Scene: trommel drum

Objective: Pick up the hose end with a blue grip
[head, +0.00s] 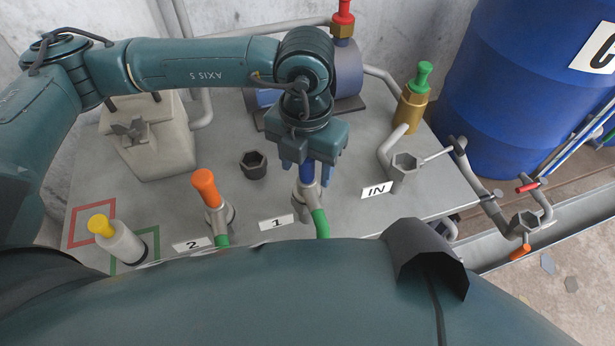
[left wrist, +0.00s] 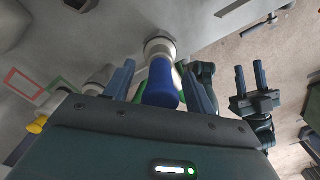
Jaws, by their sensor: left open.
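The hose end with a blue grip (head: 307,173) stands upright at the label "1" on the grey bench, with a green hose section below it. In the left wrist view its blue grip (left wrist: 161,84) is large and lies between my fingers. My left gripper (head: 308,182) points down over it, open, with a finger on each side; whether a finger touches the grip cannot be told. My right gripper (left wrist: 252,78) shows at the right of the left wrist view, its two fingers apart and nothing between them. It is not seen in the head view.
A dark hexagonal socket (head: 253,165) is left of my gripper. The "IN" port (head: 404,164), brass valve (head: 411,108) and blue drum (head: 525,95) are to the right.

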